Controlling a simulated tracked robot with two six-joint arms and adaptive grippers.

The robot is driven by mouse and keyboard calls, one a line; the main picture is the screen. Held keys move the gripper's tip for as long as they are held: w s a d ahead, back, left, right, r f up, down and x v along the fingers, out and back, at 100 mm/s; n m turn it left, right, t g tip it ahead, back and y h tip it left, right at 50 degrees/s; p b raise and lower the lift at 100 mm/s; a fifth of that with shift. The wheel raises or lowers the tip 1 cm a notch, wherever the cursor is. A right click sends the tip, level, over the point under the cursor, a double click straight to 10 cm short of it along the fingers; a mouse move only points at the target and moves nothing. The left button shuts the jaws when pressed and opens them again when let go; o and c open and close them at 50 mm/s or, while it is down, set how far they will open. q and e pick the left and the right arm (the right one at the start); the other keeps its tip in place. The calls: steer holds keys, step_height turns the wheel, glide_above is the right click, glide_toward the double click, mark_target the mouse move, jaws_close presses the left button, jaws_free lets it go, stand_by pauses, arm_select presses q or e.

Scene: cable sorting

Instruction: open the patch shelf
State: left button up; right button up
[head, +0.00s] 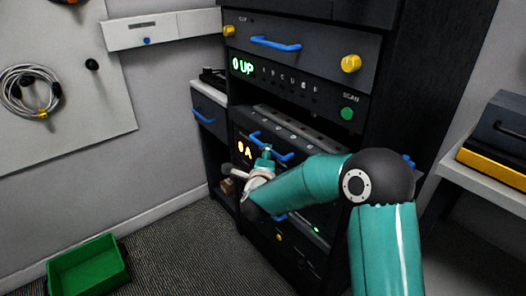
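A dark rack cabinet (345,120) stands in the middle of the head view. In it, a shelf unit with a row of small ports on its top (290,122) has a blue handle (284,153) on its front and a lit yellow display (244,149); I take this to be the patch shelf, but no readable label confirms it. My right gripper (262,160) is in front of this unit, close to the handle and partly covering it. Whether it touches the handle, and whether its fingers are open, I cannot tell. My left gripper is not in view.
Above is a drawer with a blue handle (276,43) and yellow knobs (351,63), over a panel with a green display (242,66) and green button (347,113). A green bin (88,268) is on the floor. A coiled cable (28,90) hangs left. A yellow-edged box (500,135) sits right.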

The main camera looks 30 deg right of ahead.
steer(key=x, duration=0.5)
jaws_close()
steer(key=shift+f, duration=0.1)
